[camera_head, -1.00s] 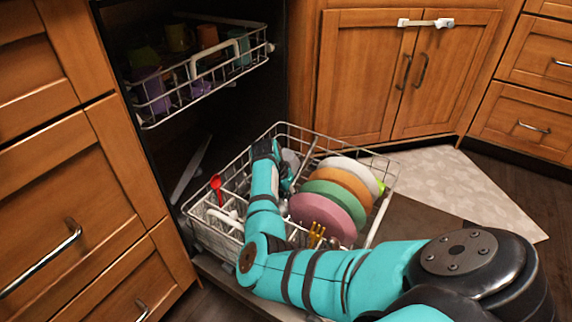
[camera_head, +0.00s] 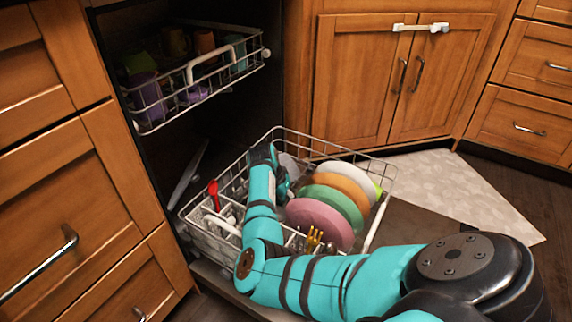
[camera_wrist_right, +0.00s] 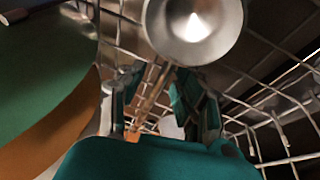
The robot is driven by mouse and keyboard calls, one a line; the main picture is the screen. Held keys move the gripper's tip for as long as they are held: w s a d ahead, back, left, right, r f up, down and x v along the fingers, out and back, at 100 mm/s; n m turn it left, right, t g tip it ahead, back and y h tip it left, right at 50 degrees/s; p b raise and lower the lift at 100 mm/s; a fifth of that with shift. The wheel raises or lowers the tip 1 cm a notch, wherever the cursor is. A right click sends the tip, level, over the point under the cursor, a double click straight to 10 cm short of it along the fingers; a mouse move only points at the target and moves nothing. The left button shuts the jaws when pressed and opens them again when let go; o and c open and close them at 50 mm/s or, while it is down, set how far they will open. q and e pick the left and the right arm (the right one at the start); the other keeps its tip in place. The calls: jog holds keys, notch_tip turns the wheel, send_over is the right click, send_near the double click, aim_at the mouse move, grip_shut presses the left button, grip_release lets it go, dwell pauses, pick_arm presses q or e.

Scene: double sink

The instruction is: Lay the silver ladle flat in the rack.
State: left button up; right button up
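The silver ladle shows in the right wrist view, with its round, shiny bowl (camera_wrist_right: 195,25) at the top and its handle running down between my fingers. In the head view a grey shape beside the gripper, at the rack's back, looks like its bowl (camera_head: 291,166). My right gripper (camera_wrist_right: 158,95) has its teal-padded fingers apart on either side of the handle, with gaps visible. In the head view the right gripper (camera_head: 279,178) is down inside the lower dish rack (camera_head: 335,141), left of the plates. My left gripper is not in view.
A row of plates, pink (camera_head: 318,222), green, orange and white, stands in the rack right of my arm. A red spoon (camera_head: 213,193) stands at the left and a yellow fork (camera_head: 313,240) at the front. The upper rack (camera_head: 200,88) holds several cups.

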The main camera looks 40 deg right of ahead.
jog(key=v, duration=1.2)
dwell(0.3)
